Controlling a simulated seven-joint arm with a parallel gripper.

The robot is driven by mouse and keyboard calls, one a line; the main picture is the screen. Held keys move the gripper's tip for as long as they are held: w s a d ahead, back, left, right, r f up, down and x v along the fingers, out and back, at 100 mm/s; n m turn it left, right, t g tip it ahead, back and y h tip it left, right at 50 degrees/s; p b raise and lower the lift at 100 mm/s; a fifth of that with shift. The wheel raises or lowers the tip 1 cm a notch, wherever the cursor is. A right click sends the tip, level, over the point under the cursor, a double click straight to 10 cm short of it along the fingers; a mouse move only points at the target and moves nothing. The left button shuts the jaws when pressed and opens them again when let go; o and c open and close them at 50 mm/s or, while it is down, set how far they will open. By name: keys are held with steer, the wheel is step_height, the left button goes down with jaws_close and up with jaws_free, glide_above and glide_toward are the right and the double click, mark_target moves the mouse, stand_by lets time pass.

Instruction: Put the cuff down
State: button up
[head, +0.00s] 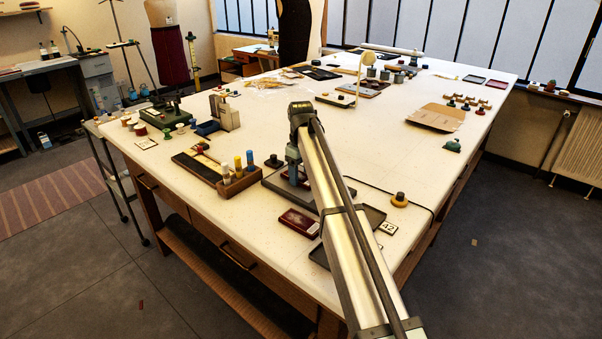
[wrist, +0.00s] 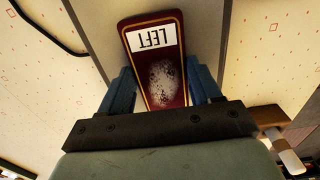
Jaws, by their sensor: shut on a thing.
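My gripper (head: 294,172) is at the near part of the long table, low over a dark flat tray (head: 274,184). In the wrist view my gripper (wrist: 163,88) has its blue fingers on both sides of a dark red cuff (wrist: 176,68) with a gold border, a white label reading LEFT and a pale speckled patch. The cuff lies over a grey surface; I cannot tell if it touches it. In the head view my arm hides the cuff. A similar dark red piece (head: 299,222) lies nearer the front edge.
A wooden block with bottles (head: 239,180) stands left of my gripper. A card marked 42 (head: 387,228) and a dark tray (head: 374,216) lie right of my arm, with a yellow-based knob (head: 399,200) beyond. The middle of the white table (head: 385,150) is largely clear.

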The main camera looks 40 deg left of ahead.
mark_target(301, 176)
steer(key=shift+f, duration=0.1)
steer(key=o, duration=1.2)
steer(key=shift+c, duration=0.2)
step_height(301, 176, up, 12)
